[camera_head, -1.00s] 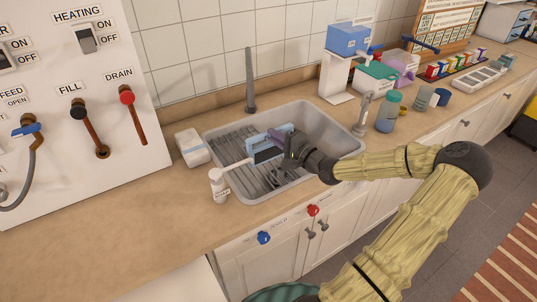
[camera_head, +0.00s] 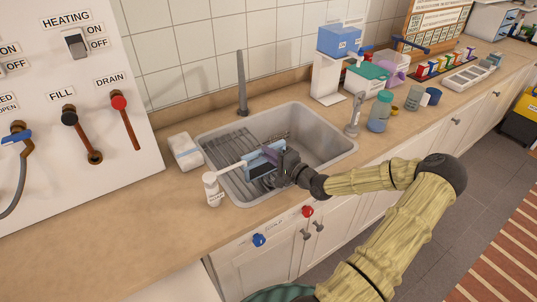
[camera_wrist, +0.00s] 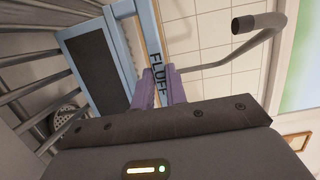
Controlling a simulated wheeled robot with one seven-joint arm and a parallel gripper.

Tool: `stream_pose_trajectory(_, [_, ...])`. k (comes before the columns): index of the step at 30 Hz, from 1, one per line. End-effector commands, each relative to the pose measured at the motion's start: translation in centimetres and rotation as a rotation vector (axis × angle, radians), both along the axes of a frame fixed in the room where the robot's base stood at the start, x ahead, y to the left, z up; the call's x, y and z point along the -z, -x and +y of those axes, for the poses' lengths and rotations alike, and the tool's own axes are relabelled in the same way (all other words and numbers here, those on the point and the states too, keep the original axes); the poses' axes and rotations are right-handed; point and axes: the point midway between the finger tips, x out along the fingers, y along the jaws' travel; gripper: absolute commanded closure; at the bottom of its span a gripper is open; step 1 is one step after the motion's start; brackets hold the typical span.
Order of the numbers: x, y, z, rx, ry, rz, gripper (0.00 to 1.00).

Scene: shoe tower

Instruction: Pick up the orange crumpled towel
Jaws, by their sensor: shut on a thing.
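No orange towel shows in either view. My gripper (camera_head: 271,156) is over the front part of the grey sink (camera_head: 318,130). Its purple fingers (camera_wrist: 160,88) are shut on the edge of a light-blue frame (camera_head: 252,170). In the head view my gripper hides part of the frame. I cannot tell whether the frame touches the sink.
A ribbed rack (camera_head: 228,151) lies in the sink's left part. A white bottle (camera_head: 213,190) stands at the front left rim, a white packet (camera_head: 185,152) at the left. A grey tap (camera_head: 242,85) rises behind.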

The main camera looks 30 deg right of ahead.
Motion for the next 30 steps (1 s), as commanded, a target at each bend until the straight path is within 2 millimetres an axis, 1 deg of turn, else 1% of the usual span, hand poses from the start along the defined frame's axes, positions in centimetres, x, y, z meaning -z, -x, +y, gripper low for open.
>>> stream_pose_trajectory(5, [0.3, -0.1, 0.3, -0.005, 0.0, -0.001, 1.0])
stream_pose_trajectory(6, [0.3, -0.1, 0.3, -0.005, 0.0, 0.0, 0.84])
stream_pose_trajectory(8, [0.3, -0.1, 0.3, -0.006, 0.0, 0.0, 0.72])
stream_pose_trajectory(9, [0.3, -0.1, 0.3, -0.006, 0.0, 0.0, 0.65])
stream_pose_trajectory(21, [-0.1, 0.1, 0.1, -0.004, 0.0, 0.0, 0.64])
stream_pose_trajectory(23, [0.0, 0.6, -0.1, -0.003, 0.0, 0.0, 0.64])
stream_pose_trajectory(26, [0.1, 2.0, -0.5, -0.001, 0.0, 0.001, 0.64])
stream_pose_trajectory(30, [0.1, 4.6, -1.3, 0.001, 0.002, 0.0, 0.64])
